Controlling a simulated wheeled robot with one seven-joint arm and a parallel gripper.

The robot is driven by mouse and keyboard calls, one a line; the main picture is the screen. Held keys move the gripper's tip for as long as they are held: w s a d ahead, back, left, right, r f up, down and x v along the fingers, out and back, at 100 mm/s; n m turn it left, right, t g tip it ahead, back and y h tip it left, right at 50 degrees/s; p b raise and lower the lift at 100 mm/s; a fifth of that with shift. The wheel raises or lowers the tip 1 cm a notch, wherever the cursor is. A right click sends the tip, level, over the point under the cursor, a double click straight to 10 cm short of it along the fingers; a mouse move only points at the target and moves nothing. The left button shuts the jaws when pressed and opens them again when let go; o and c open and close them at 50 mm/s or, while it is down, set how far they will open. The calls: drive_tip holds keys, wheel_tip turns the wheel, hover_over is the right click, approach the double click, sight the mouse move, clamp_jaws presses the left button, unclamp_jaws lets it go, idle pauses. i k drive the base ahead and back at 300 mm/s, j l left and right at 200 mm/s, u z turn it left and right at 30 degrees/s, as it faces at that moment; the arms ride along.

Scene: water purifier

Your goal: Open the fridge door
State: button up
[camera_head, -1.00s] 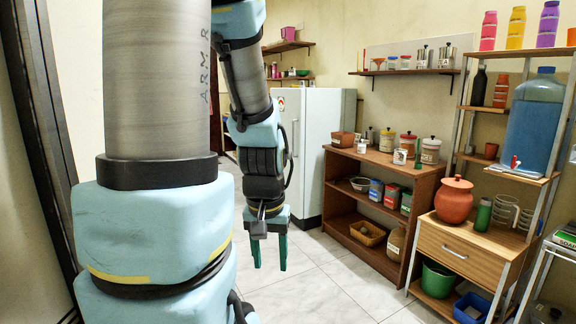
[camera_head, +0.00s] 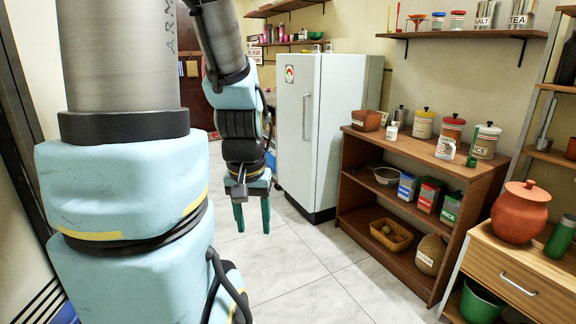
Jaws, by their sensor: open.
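The white fridge (camera_head: 340,135) stands upright against the back wall, right of my arm in the head view. Its door (camera_head: 296,125) faces left toward the aisle and looks shut. A long vertical handle (camera_head: 306,117) runs down the door, and a small round sticker sits near the door's top. My gripper (camera_head: 252,217) hangs pointing down in front and left of the fridge, apart from it. Its two green fingers are spread, with nothing between them. My arm hides part of the room left of the fridge.
A brown wooden shelf unit (camera_head: 414,172) with jars, tins and a basket (camera_head: 391,235) stands right of the fridge. A drawer cabinet (camera_head: 520,272) with a clay pot (camera_head: 520,212) is at the right. The tiled floor (camera_head: 300,262) before the fridge is clear.

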sight(298, 76)
drive_tip(key=i+u, duration=0.1)
drive_tip(key=i, duration=0.95)
drive_tip(key=i+l+u, duration=0.1)
drive_tip(key=i, duration=0.9)
drive_tip(key=i+l+u, duration=0.4)
drive_tip(key=i, duration=0.25)
drive_tip(key=i+l+u, duration=0.4)
drive_tip(key=i, duration=0.2)
